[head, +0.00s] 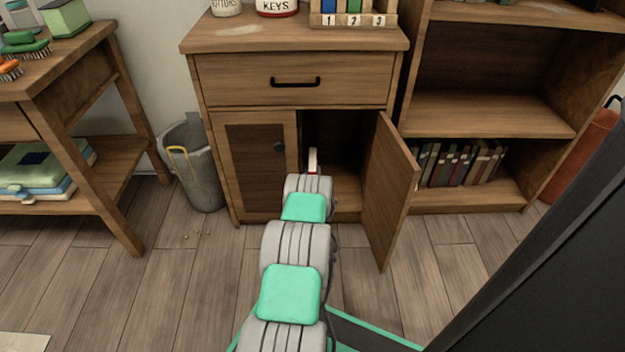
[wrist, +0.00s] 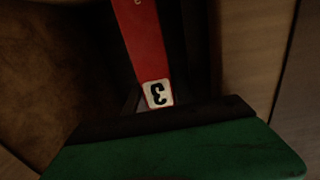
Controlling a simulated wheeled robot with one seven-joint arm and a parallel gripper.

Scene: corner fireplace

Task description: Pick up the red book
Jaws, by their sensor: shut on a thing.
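The red book (wrist: 140,40) shows in the wrist view as a narrow red spine with a white label marked 3. The label appears upside down. Dark shapes flank the spine, and the picture is too dim to show their edges well. My gripper (head: 313,162) reaches through the open right side of the low wooden cabinet (head: 260,160) and is shut on the book. In the head view the book is mostly hidden by my arm and the cabinet's shadow.
The cabinet's right door (head: 388,195) stands open beside my arm; its left door (head: 254,160) is shut. A numbered rack (head: 353,20) holding blue and green books stands on top. A grey bin (head: 192,170) is left, a bookshelf (head: 490,115) right. Floor in front is mostly clear.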

